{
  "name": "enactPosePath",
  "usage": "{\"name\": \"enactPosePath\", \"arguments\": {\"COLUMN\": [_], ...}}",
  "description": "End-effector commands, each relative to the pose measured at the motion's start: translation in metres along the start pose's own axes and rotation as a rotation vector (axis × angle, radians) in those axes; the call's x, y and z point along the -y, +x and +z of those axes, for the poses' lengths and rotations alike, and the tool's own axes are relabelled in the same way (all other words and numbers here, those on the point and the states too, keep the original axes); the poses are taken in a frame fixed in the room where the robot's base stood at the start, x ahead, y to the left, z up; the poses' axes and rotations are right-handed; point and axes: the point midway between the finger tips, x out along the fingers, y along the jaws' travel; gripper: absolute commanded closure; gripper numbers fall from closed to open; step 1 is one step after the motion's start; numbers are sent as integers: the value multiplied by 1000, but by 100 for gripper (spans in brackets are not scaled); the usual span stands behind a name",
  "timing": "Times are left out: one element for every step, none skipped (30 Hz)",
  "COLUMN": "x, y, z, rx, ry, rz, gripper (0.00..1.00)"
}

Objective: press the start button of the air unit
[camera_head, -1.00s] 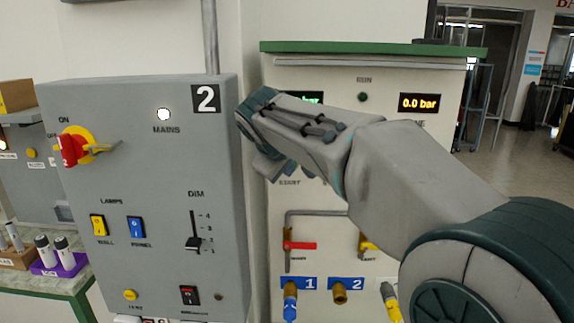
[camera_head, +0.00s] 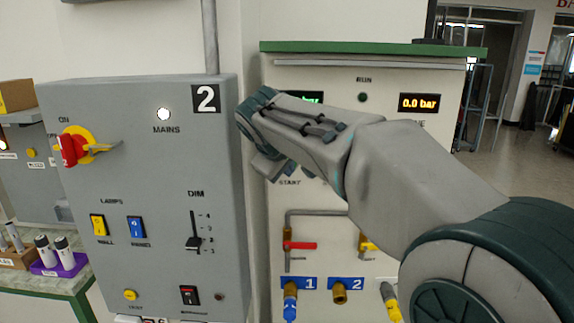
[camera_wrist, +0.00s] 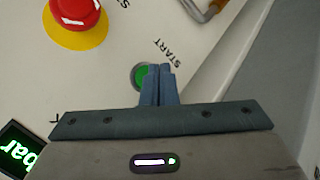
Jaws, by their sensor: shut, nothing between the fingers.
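The air unit (camera_head: 430,150) is a pale cabinet with a green top edge, right of the grey panel. Its green start button (camera_wrist: 139,74) shows in the wrist view beside the word START, partly covered by my fingers. My gripper (camera_wrist: 159,70) is shut and empty, with its blue fingertips over the right part of the button. I cannot tell whether the tips touch it. In the head view my arm hides the button, and only the START label shows below my wrist.
A red mushroom button (camera_wrist: 76,12) on a yellow disc is at the upper left of the wrist view. The grey panel (camera_head: 150,200) marked 2 stands close left of my gripper. Below are a red-handled valve (camera_head: 300,245) and hose ports.

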Motion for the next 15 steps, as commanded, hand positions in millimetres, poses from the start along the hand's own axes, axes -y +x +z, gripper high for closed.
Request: {"name": "enactPosePath", "arguments": {"x": [0, 0, 0, 0, 0, 0, 0, 0, 0, -1, -1, -2, -3, -3, -4], "y": [0, 0, 0, 0, 0, 0, 0, 0, 0, 1, 1, 2, 3, 4, 4], "z": [0, 0, 0, 0, 0, 0, 0, 0, 0, -1, -1, -2, -2, -3, -4], "rx": [0, 0, 0, 0, 0, 0, 0, 0, 0, 0, 0, 1, 1, 1, 1], "ry": [0, 0, 0, 0, 0, 0, 0, 0, 0, 0, 0, 0, 0, 0, 0], "rz": [0, 0, 0, 0, 0, 0, 0, 0, 0, 0, 0, 0, 0, 0, 0], "gripper": [100, 100, 100, 100, 100, 100, 100, 100, 100, 100, 100, 100, 100, 100, 100]}}
